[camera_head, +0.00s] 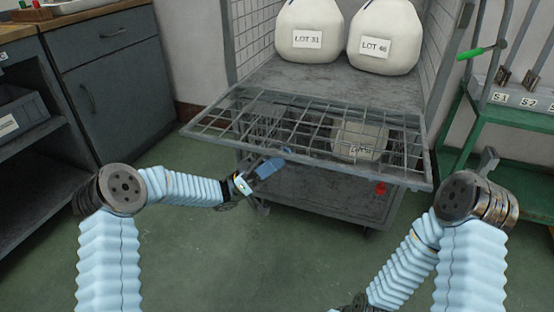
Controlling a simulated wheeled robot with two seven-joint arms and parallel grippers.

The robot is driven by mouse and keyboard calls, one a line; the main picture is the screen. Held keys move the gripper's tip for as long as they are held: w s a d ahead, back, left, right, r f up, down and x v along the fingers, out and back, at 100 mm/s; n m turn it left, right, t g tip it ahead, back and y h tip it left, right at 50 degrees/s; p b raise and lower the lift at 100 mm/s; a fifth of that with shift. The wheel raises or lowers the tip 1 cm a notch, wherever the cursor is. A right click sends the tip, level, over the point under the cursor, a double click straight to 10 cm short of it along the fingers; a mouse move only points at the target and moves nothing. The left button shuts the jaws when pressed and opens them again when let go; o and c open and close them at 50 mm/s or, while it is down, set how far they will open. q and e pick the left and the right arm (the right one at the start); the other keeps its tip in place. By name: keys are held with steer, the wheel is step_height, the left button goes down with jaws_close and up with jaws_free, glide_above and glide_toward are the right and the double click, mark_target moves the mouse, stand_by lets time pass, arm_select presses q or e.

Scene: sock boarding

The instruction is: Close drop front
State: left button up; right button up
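The drop front (309,172) is a grey wire-mesh panel. It is folded down and sticks out toward me, roughly level, from the front of a wheeled cage cart (290,78). My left gripper (272,165) is low at the panel's near edge, left of its middle. It appears to be just below that edge; I cannot tell whether it touches. Its blue fingers are small here, and their gap is unclear. My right arm reaches down to the bottom edge, where its dark wrist is cut off; the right gripper is outside the picture.
Two white sacks, LOT 31 (308,24) and LOT 46 (385,30), stand on the cart's deck. Another pale sack (359,141) shows through the mesh on a lower level. Grey cabinets (112,85) stand left, a green rack (500,135) right. Green floor is open in front.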

arm_select(q)
jaws_close()
steer(key=shift+r, duration=0.1)
stand_by(0.3)
